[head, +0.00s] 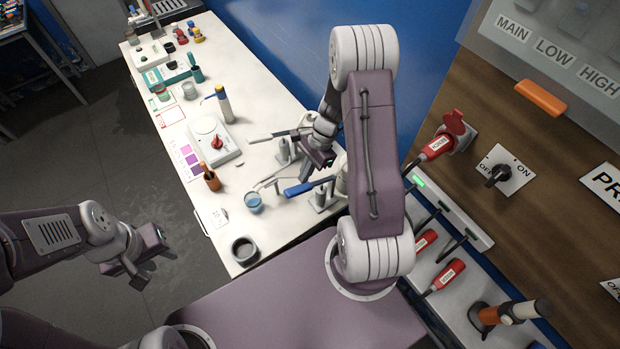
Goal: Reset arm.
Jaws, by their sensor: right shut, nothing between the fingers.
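My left gripper (147,262) hangs over the dark floor left of the white bench (215,205), away from all objects. Its two fingers stand apart with nothing between them. My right gripper (310,168) is over the right side of the bench, near a blue-handled tool (298,189) and small white stands. It is shut and holds nothing. My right arm hides part of the bench's right edge and whatever stands behind it.
A beaker of blue liquid (253,203), a dark bowl (244,251) and a white device with a red knob (213,140) stand on the bench. A wooden panel with a black switch (497,174) and a red plug (437,146) is at right.

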